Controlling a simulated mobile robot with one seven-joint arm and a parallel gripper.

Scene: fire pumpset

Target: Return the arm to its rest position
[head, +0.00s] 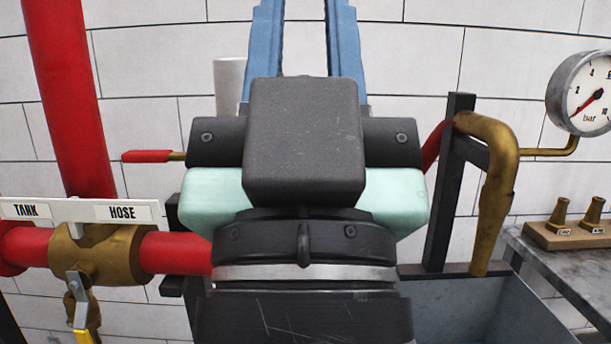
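My gripper (304,38) fills the middle of the head view, with its dark body and pale green part facing me. Its two blue fingers point up and away, with a wide gap between them and the tiled wall showing through. The fingertips run past the top edge, so their ends are hidden. Nothing shows between the visible parts of the fingers. My arm hides much of what lies behind it in the centre.
At left are a red pipe (68,95) and a brass valve (105,257) under a TANK/HOSE plate (82,211). A red-handled lever (147,156) sits close beside my gripper. At right are a bent brass pipe (497,185), a pressure gauge (588,95), a grey trough (525,312) and brass nozzles (592,213).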

